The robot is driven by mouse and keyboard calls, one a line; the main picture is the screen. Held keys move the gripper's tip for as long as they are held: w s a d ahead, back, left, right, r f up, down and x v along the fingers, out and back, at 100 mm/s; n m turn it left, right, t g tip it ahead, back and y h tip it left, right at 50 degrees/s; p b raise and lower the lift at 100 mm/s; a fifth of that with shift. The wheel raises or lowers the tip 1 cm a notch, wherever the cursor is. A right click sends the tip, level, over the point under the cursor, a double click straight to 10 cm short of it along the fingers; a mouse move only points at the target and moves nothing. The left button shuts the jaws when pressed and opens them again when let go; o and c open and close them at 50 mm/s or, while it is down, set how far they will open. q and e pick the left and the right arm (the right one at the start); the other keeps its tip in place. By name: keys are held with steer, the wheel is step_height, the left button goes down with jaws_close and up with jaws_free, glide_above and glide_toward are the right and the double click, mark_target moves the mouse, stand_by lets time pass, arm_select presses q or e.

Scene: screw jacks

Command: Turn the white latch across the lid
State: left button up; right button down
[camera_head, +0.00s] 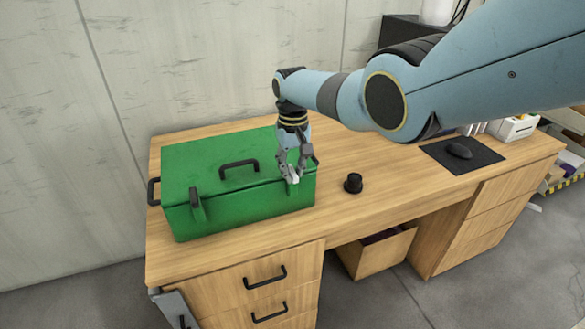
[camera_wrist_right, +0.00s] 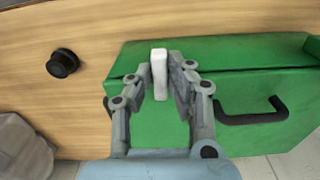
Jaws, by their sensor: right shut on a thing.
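The green box (camera_head: 230,210) stands on the left part of the desk with its lid down. A black handle (camera_head: 239,166) is on top of the lid. The white latch (camera_wrist_right: 159,72) sits at the lid's edge, near the box's right end in the head view, where it is partly hidden by the fingers. My right gripper (camera_head: 292,174) is shut on the white latch, with a finger on each side; it also shows in the right wrist view (camera_wrist_right: 165,65). A dark latch (camera_head: 196,204) is at the front left of the box. My left gripper is not in view.
A small black knob-like object (camera_head: 353,183) stands on the desk just right of the box. A dark mat (camera_head: 461,153) with a mouse (camera_head: 459,150) lies farther right. The desk front between box and mat is mostly clear.

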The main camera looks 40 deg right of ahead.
mark_target(293, 172)
steer(key=shift+n, duration=0.3)
steer(key=c, duration=1.3)
jaws_free()
step_height(293, 172, up, 12)
steer(key=shift+r, duration=0.1)
